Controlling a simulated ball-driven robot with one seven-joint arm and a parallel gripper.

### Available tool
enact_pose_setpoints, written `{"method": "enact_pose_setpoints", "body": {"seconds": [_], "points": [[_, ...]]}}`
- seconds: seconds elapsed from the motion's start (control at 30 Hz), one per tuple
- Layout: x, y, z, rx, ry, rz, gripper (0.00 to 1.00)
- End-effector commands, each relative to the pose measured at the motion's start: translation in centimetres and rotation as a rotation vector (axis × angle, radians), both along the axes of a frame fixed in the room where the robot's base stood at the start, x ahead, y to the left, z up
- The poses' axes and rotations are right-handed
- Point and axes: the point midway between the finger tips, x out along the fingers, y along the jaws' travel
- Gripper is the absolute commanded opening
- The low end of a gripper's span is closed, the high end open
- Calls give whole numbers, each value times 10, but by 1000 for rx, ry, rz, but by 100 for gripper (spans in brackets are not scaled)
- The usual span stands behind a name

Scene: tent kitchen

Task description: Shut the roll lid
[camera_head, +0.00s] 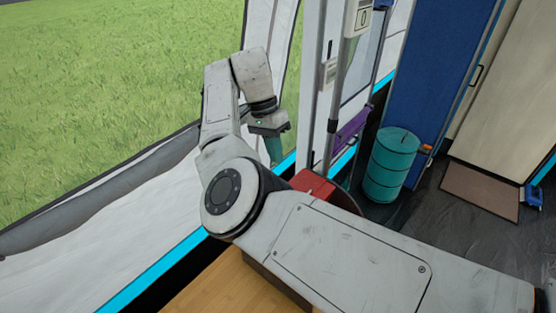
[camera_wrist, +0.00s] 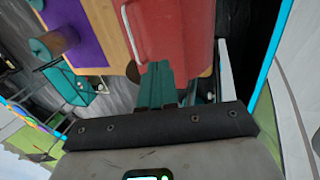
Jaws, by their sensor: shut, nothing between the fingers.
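My gripper shows in the head view (camera_head: 273,152) with its teal fingers pointing down, beside the tent wall. In the wrist view its fingers (camera_wrist: 157,70) are together and empty. A red rounded cover (camera_wrist: 180,30), apparently the roll lid, lies in front of the fingertips, with a pale curved handle (camera_wrist: 131,30) along its left side. The fingertips overlap its lower edge in the picture; I cannot tell whether they touch it. In the head view only a small red part (camera_head: 312,184) shows behind my arm. My arm hides the rest, so how far the lid is open is unclear.
A teal drum (camera_head: 393,165) stands on the dark floor to the right, near a blue cabinet (camera_head: 425,75). A brown mat (camera_head: 480,191) lies before a pale door. A metal pole (camera_head: 338,100) rises close by the gripper. The white tent wall (camera_head: 140,215) borders the left.

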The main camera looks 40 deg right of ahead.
Motion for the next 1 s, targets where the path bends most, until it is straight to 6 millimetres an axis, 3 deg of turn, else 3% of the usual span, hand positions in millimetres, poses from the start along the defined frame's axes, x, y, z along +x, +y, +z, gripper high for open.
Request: {"method": "enact_pose_setpoints", "body": {"seconds": [0.43,0.7,1.0], "points": [[-26,-5,-80,1,3,1,0],[-56,-11,-86,0,1,-1,0],[-64,-12,-89,0,1,1,0]]}}
